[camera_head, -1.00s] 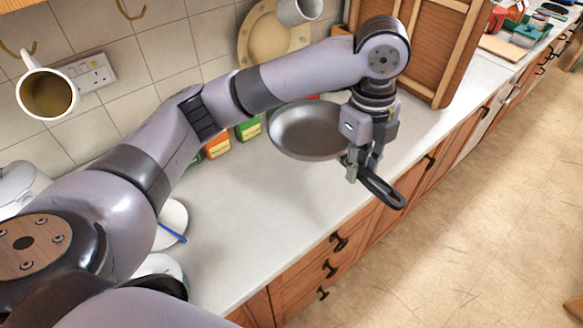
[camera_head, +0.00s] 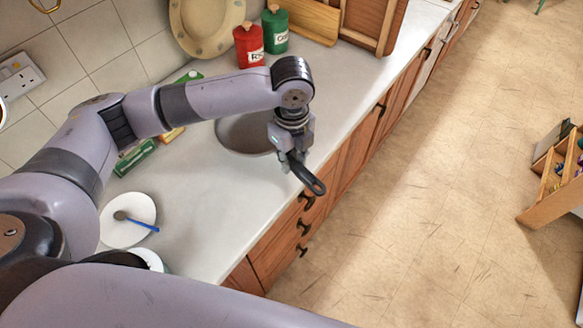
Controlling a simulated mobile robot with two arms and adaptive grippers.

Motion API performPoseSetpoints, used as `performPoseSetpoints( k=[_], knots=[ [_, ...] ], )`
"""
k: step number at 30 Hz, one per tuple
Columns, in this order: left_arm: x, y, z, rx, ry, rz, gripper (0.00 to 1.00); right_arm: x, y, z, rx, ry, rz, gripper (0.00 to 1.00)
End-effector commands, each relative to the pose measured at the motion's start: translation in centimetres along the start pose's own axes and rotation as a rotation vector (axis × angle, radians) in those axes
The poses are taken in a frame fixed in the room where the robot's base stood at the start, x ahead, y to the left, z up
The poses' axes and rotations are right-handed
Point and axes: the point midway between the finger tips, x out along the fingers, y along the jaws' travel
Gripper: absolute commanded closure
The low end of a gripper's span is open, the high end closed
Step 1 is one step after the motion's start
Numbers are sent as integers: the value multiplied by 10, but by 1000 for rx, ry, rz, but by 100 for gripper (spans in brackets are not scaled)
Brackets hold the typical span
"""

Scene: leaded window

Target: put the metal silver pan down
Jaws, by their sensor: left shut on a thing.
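The silver metal pan (camera_head: 240,136) is at or just above the light counter (camera_head: 205,215), partly hidden behind my left arm. I cannot tell whether its base touches the counter. My left gripper (camera_head: 291,160) is shut on the pan's dark handle (camera_head: 309,179), which sticks out toward the counter's front edge. The pan looks roughly level. My right gripper is not in view.
A white plate (camera_head: 120,208) with a blue-handled utensil (camera_head: 140,222) lies left of the pan. Red (camera_head: 249,47) and green (camera_head: 275,30) canisters stand behind. A green box (camera_head: 135,157) is by the wall. Counter between plate and pan is clear.

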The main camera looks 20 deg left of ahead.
Motion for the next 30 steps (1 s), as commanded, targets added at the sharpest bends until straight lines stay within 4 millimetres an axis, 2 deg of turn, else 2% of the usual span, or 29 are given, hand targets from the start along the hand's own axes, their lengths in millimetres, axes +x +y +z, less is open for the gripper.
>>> performPoseSetpoints(
  k=[5,12,20,21,30],
  knots=[
    [13,-1,0,0,0,-2,100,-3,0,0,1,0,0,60],
    [45,-1,0,0,0,-2,100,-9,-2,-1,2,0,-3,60],
    [52,-1,0,1,0,-4,100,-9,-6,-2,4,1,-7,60],
    [53,0,-1,1,1,-2,80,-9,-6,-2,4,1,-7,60],
    [53,-1,0,1,0,-2,61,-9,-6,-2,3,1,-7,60]
  ],
)
